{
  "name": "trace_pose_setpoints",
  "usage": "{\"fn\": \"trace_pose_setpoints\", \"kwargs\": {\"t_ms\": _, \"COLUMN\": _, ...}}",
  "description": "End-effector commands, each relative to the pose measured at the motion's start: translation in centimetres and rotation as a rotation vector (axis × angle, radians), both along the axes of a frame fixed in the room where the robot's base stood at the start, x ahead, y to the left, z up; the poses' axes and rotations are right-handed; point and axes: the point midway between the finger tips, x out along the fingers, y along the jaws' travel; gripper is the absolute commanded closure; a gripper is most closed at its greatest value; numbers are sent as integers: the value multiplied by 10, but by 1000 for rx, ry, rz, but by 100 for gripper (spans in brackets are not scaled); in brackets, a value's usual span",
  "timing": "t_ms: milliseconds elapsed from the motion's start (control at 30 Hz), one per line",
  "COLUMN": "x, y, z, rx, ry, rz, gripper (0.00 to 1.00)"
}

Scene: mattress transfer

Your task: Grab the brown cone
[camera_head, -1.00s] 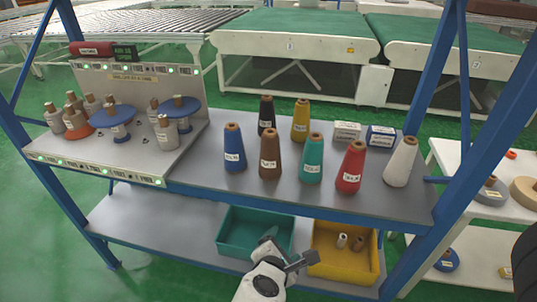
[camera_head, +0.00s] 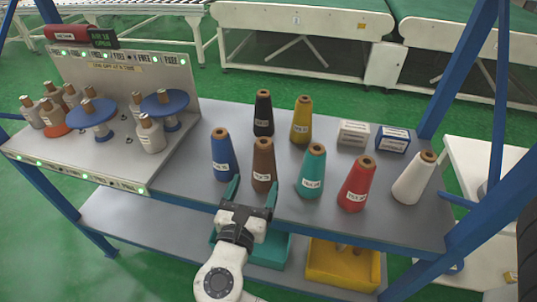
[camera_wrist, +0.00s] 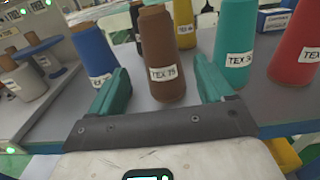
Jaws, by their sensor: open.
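The brown cone (camera_head: 264,163) stands upright on the grey upper shelf, in the front row between the blue cone (camera_head: 222,156) and the teal cone (camera_head: 312,172). It has a white label reading TEX and a number. My gripper (camera_head: 253,187) is open and empty at the shelf's front edge, with its green fingers pointing at the brown cone. In the wrist view the brown cone (camera_wrist: 160,58) stands between and just beyond the two fingertips, with the gripper (camera_wrist: 160,80) lined up on it. Whether the fingers overlap its sides is hard to tell.
A black cone (camera_head: 263,113) and a yellow cone (camera_head: 301,120) stand behind. A red cone (camera_head: 357,184) and a white cone (camera_head: 413,180) stand to the right. Two small boxes (camera_head: 392,140) are at the back. A yellow bin (camera_head: 330,265) sits on the lower shelf.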

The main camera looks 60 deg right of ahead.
Motion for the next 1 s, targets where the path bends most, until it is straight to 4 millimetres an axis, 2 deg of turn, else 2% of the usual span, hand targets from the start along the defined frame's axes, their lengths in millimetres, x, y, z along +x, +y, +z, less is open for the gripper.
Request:
{"fn": "trace_pose_setpoints", "kwargs": {"t_ms": 100, "x": 3, "y": -5, "z": 1, "rx": -7, "ry": 5, "rz": 1, "gripper": 19}}
{"fn": "trace_pose_setpoints", "kwargs": {"t_ms": 400, "x": 17, "y": -45, "z": 1, "rx": -6, "ry": 4, "rz": -1, "gripper": 19}}
{"fn": "trace_pose_setpoints", "kwargs": {"t_ms": 600, "x": 22, "y": -57, "z": 0, "rx": -6, "ry": 4, "rz": 0, "gripper": 19}}
{"fn": "trace_pose_setpoints", "kwargs": {"t_ms": 833, "x": 33, "y": -87, "z": -2, "rx": -6, "ry": 3, "rz": -3, "gripper": 19}}
{"fn": "trace_pose_setpoints", "kwargs": {"t_ms": 1000, "x": 38, "y": -100, "z": -3, "rx": -5, "ry": 4, "rz": 0, "gripper": 19}}
